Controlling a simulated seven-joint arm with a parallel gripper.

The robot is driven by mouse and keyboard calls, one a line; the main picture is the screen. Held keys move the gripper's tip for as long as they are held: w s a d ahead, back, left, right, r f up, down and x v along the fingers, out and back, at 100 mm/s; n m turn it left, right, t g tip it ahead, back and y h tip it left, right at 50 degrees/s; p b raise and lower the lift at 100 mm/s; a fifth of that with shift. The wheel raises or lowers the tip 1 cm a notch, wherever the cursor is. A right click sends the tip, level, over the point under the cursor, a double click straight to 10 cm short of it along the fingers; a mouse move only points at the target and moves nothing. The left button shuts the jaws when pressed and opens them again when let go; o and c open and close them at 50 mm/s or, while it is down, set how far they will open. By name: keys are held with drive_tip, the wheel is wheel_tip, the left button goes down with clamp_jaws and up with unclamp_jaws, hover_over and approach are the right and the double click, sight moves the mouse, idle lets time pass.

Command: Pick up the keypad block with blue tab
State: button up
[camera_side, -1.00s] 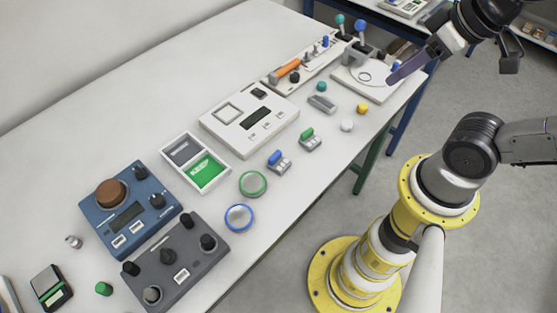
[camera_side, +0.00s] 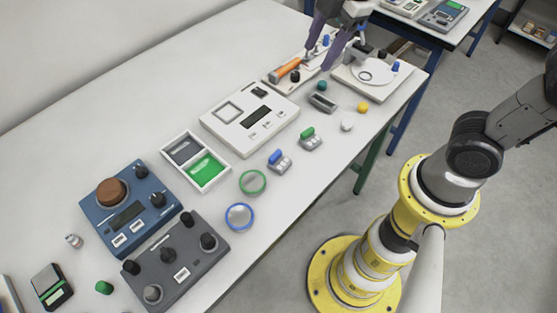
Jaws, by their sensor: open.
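The keypad block with blue tab (camera_side: 280,162) is a small grey block with a blue upper end, lying on the white table (camera_side: 330,165) near its front edge. A similar keypad block with a green tab (camera_side: 310,140) lies just to its upper right. My gripper (camera_side: 316,60) is at the top of the view, above the far end of the table, with two dark purple fingers spread apart and nothing seen between them. It is well apart from both keypad blocks.
A white scale unit (camera_side: 250,118) stands behind the blocks. A two-part tray (camera_side: 212,178), a green-rimmed dish (camera_side: 253,183) and a blue-rimmed dish (camera_side: 240,217) lie to the left. A grey block (camera_side: 323,102), a white knob (camera_side: 347,125) and a yellow knob (camera_side: 362,107) lie to the right.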

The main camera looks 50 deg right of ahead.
drive_tip(key=w+a+f+n+g, duration=0.2)
drive_tip(key=w+a+f+n, duration=0.1)
drive_tip(key=a+f, duration=0.2)
drive_tip(key=n+g, duration=0.1)
hover_over(277, 153)
wheel_tip(277, 153, down, 6)
drive_tip(key=shift+h, duration=0.3)
wheel_tip(277, 153, down, 8)
drive_tip(key=shift+r, duration=0.1)
drive_tip(key=shift+f, duration=2.9)
clamp_jaws()
